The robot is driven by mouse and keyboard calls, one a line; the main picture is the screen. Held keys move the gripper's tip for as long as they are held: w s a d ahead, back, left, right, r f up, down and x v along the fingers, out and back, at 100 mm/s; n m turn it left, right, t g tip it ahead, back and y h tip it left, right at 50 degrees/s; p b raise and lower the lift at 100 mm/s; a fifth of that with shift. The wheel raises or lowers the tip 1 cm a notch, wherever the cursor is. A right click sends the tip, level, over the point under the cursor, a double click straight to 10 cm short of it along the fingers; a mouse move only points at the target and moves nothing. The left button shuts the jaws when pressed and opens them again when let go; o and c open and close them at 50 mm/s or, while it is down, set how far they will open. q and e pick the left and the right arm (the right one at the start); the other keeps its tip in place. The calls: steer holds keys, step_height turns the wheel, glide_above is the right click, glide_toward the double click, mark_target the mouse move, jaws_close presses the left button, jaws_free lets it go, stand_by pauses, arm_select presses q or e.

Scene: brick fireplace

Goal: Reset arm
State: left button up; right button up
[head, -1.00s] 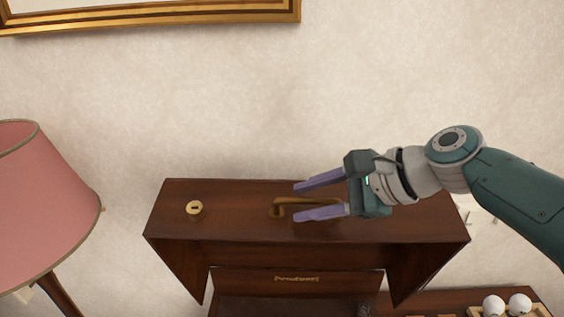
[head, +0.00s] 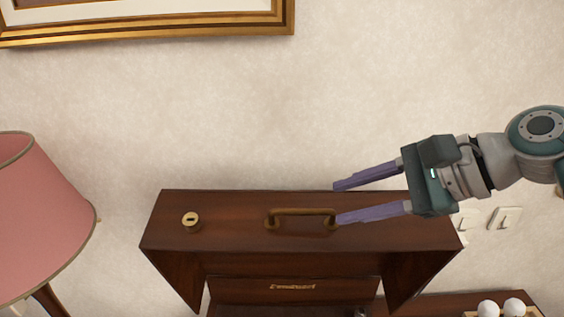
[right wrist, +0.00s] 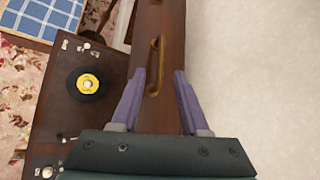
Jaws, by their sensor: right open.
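My right gripper (head: 336,203) is open and empty, with two purple fingers pointing left over the right part of a dark wooden box (head: 400,225). The box has a brass handle (head: 302,211) on top. In the head view the lower fingertip appears close to the handle's right end. My left gripper is not in view.
A pink lamp (head: 40,215) stands at the left. A round brass fitting (head: 191,220) is on the box top. White balls (head: 500,308) sit at lower right, below wall switches (head: 505,218). A record-like disc (right wrist: 87,84) lies left in the wrist view.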

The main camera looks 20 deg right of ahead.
steer(key=s+a+f+n+g+h, duration=0.2)
steer(key=s+f+n, duration=0.1)
steer(key=s+n, duration=0.35)
steer(key=s+a+f+n+g+h, duration=0.1)
steer(key=s+f+n, duration=0.35)
steer(key=s, duration=0.25)
steer(key=s+d+r+n+g+h, duration=0.1)
steer(key=s+r+n+h, duration=0.25)
steer(key=s+n, duration=0.65)
step_height(320, 180, up, 17)
steer(key=s+p, duration=0.1)
steer(key=p, duration=1.6)
steer(key=shift+d+m+h, duration=0.4)
steer(key=shift+d+h, duration=0.05)
steer(key=shift+s+f, duration=0.1)
steer(key=shift+f, duration=0.05)
steer(key=shift+s, duration=0.1)
